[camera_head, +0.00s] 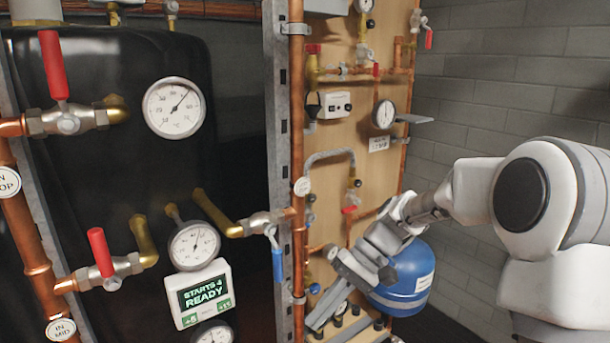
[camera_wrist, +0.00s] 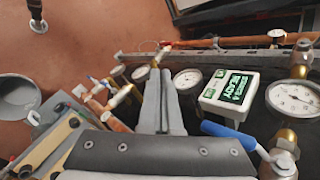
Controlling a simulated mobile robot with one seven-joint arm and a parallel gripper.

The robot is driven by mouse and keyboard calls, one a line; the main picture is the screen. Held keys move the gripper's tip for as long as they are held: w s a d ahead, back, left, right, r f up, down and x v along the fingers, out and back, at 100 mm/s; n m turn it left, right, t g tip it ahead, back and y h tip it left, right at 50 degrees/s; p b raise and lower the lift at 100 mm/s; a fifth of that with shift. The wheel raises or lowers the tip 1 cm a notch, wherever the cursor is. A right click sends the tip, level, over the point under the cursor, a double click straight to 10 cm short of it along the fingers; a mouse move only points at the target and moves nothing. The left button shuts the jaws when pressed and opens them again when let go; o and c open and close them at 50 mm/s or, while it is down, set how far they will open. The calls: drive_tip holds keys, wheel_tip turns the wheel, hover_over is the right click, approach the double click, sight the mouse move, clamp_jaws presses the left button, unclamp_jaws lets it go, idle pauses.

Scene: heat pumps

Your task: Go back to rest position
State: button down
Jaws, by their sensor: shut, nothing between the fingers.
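My arm reaches in from the right in the head view. My gripper (camera_head: 318,322) points down and left, in front of the wooden board and left of the blue tank (camera_head: 408,283). In the wrist view its two grey fingers (camera_wrist: 160,75) lie side by side, shut with nothing between them. The display box (camera_head: 197,293) reads "STARTS 4 READY"; it also shows in the wrist view (camera_wrist: 228,97), right of the fingers. A blue valve handle (camera_wrist: 228,135) shows close to the right of the fingers.
A black tank (camera_head: 110,150) with dial gauges (camera_head: 174,108) and red-handled valves (camera_head: 102,252) stands at left. A vertical metal strut (camera_head: 283,130) and copper pipes stand between it and the wooden board (camera_head: 345,120).

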drive_tip(key=s+d+r+t+h+p, duration=0.2)
drive_tip(key=s+d+r+t+h, duration=0.2)
drive_tip(key=s, duration=0.4)
drive_tip(key=s+d+r+t+h+p, duration=0.2)
drive_tip(key=s+d+r+t+h, duration=0.2)
drive_tip(key=s+d+r, duration=0.3)
drive_tip(key=shift+s+d+r+m+t, duration=0.15)
drive_tip(key=shift+s+r+m+t, duration=0.15)
drive_tip(key=shift+s+r+t, duration=0.75)
